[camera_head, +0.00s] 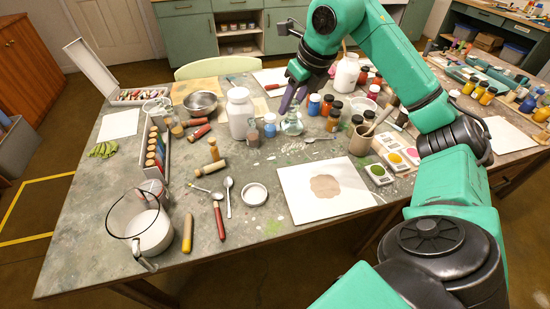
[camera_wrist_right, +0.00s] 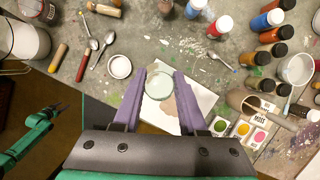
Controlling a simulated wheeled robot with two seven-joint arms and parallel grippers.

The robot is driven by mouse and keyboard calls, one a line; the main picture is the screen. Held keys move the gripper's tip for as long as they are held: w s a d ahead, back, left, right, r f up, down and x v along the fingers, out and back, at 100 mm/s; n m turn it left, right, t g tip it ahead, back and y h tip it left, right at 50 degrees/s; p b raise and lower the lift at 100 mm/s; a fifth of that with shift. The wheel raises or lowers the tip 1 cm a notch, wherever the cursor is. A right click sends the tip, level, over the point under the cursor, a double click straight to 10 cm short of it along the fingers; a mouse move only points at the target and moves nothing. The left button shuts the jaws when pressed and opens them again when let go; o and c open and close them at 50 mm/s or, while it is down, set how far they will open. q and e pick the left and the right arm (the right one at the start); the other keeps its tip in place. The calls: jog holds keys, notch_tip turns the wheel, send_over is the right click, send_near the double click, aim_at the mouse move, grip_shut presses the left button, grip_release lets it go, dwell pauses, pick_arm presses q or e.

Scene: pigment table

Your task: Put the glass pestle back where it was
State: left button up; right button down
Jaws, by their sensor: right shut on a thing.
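The glass pestle (camera_head: 292,126) is clear, pale green glass with a wide round base. My right gripper (camera_head: 293,98) points down over the back middle of the table, its purple fingers shut on the pestle's upper part. In the right wrist view the pestle (camera_wrist_right: 159,84) shows as a pale round disc between the fingertips (camera_wrist_right: 159,92). I cannot tell whether its base touches the table. My left gripper (camera_wrist_right: 58,108) shows small and dark at the left of the wrist view, away from the objects; its jaws are unclear.
A white sheet with a brown patch (camera_head: 295,205) lies at the front. A large white jar (camera_head: 238,112) and small glass bottles (camera_head: 270,126) stand left of the pestle; paint bottles (camera_head: 314,104) stand close on its right. A spoon (camera_head: 322,137) lies nearby. Pigment pans (camera_head: 379,174) sit right.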

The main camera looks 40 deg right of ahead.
aim_at(298, 126)
jog(key=shift+d+f+b, duration=0.1)
jog(key=shift+f+b, duration=0.3)
jog(key=shift+f, duration=0.35)
jog(key=f, duration=0.1)
jog(key=s+f+b, duration=0.1)
jog(key=f, duration=0.1)
jog(key=s+f+b, duration=0.1)
jog(key=f, duration=0.1)
jog(key=f+b, duration=0.1)
jog(key=f, duration=0.3)
jog(key=f+b, duration=0.1)
jog(key=f, duration=0.3)
jog(key=f+b, duration=0.1)
jog(key=f, duration=0.3)
jog(key=shift+w+f, duration=0.25)
jog(key=shift+f, duration=0.05)
pick_arm(q)
notch_tip(298, 126, down, 6)
jog(key=s, duration=0.1)
jog(key=shift+s, duration=0.35)
pick_arm(e)
jog(key=shift+w, duration=0.1)
pick_arm(q)
jog(key=shift+s+f, duration=0.1)
pick_arm(e)
jog(key=shift+f, duration=0.1)
